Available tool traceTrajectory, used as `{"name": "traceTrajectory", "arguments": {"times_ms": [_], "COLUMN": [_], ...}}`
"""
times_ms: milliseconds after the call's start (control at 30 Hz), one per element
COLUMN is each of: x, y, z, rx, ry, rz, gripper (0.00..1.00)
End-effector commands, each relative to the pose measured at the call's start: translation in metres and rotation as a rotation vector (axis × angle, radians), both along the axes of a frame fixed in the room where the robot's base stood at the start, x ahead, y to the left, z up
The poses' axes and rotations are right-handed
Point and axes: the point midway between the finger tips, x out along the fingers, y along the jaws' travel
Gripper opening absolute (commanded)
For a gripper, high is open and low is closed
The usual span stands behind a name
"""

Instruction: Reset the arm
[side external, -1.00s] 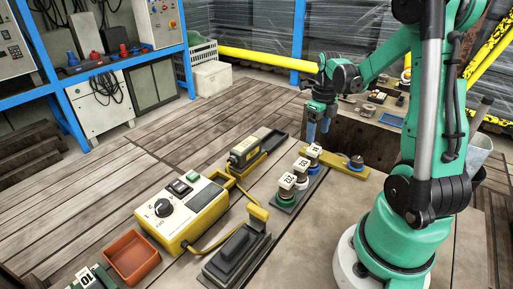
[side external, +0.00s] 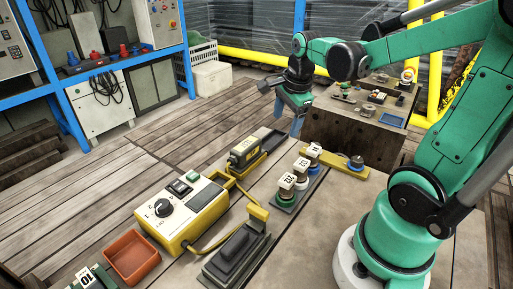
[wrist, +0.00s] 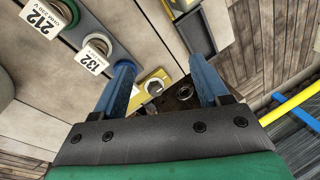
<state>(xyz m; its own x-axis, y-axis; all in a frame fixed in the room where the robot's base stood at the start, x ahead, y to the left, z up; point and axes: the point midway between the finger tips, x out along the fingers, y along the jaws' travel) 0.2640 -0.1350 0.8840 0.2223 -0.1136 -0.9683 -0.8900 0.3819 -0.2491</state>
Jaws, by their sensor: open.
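My green arm reaches over the workbench from the right in the side view. My gripper (side external: 297,126) hangs with its blue fingers pointing down, above and beyond the tagged parts. In the wrist view my gripper (wrist: 168,88) shows two blue fingers spread wide apart, with nothing held between them. Below and between the fingers are the end of a yellow bar (wrist: 150,92) with a round metal knob and a dark round part (wrist: 184,92). The yellow bar (side external: 335,161) also shows on the bench in the side view.
Tagged round parts (side external: 288,184) stand in a row on a grey base. A yellow control box (side external: 183,212) with a dial, a grey block (side external: 236,255) and an orange tray (side external: 131,257) lie left. A wooden block table (side external: 345,130) with small items stands behind.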

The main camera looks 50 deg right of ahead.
Motion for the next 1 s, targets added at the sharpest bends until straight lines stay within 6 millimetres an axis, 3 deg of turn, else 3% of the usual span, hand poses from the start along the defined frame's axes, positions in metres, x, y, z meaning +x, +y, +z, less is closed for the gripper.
{"name": "traceTrajectory", "arguments": {"times_ms": [33,200,400,600,1000], "x": [0.001,0.003,-0.004,-0.007,-0.007], "y": [0.019,0.073,0.118,0.134,0.135], "z": [0.005,0.016,0.02,0.02,0.02], "rx": [-0.053,-0.296,-0.584,-0.73,-0.74], "ry": [-0.018,-0.081,-0.132,-0.148,-0.148], "rz": [0.206,0.928,1.558,1.807,1.823], "gripper": [0.68,0.68,0.68,0.68,0.68]}}
